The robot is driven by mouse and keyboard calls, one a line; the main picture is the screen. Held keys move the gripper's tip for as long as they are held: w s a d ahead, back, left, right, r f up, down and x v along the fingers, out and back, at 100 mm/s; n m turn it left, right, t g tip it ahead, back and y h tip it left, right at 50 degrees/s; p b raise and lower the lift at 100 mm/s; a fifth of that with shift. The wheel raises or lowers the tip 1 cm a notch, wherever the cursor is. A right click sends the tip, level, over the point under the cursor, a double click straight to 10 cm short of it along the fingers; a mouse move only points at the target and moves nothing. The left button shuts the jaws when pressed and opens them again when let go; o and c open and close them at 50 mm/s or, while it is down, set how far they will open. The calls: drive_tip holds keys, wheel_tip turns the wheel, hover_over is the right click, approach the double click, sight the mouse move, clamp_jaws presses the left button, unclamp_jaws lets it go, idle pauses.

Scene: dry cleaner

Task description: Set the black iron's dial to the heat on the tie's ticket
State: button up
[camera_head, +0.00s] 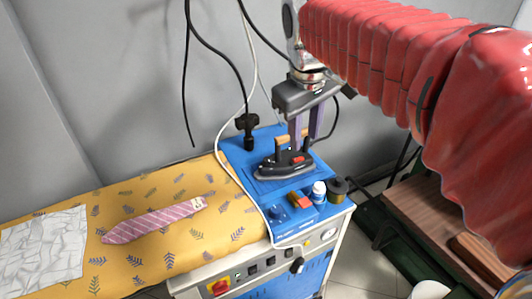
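The black iron (283,169) sits on the blue top of the ironing unit, with a tan handle and a small red part on its upper side. I cannot tell whether that red part is the dial, and no setting is readable. The pink striped tie (155,220) lies flat on the yellow patterned board. A small pale patch at its right end may be the ticket, but no mark is legible. My gripper (305,143) points down just above and behind the iron's handle. Its two purple fingers are apart with nothing seen between them; contact with the iron cannot be told.
A white crumpled cloth (45,250) lies at the board's left. A white-and-blue bottle (318,191), a red-brown block (299,201) and a dark round container (337,188) stand right of the iron. A pale cord runs beside the iron. A wooden bench (440,215) is at right.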

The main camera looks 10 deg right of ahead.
drive_tip(key=s+d+f+m+t, duration=0.1)
drive_tip(key=s+f+m, duration=0.1)
drive_tip(key=s+f, duration=0.3)
drive_tip(key=s+d+f+m+t+y, duration=0.1)
drive_tip(key=s+f+m, duration=0.2)
drive_tip(key=s, duration=0.8)
wheel_tip(320, 180, down, 3)
drive_tip(key=shift+s+d+r+m+t, duration=0.15)
drive_tip(key=shift+s+m+t, duration=0.15)
drive_tip(key=shift+s+t, duration=0.1)
